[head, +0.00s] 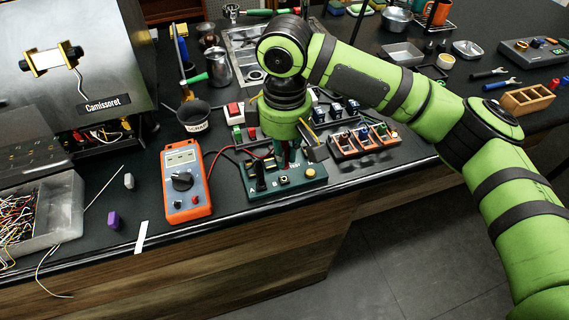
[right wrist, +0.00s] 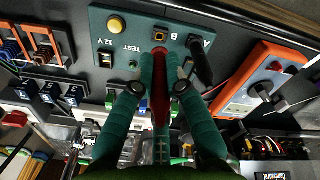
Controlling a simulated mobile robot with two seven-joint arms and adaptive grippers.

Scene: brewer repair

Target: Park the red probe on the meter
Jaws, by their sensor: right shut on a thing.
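The orange meter (head: 187,205) lies on the counter left of the green test board (head: 290,190); it also shows in the right wrist view (right wrist: 243,78). My right gripper (right wrist: 163,82) is shut on the red probe (right wrist: 160,95), which points down at the board near the mark B. I cannot tell whether its tip touches the board. The black probe (right wrist: 201,60) stands at the mark A on the board. In the head view my right gripper hangs over the board and mostly hides the red probe. My left gripper is not in view.
A black scrap cup (head: 194,117) stands behind the meter. An orange parts tray (head: 363,142) and switch modules (head: 235,113) sit close around the board. A clear bin of wires (head: 60,205) is at the left. A purple piece (head: 113,220) lies near the front edge.

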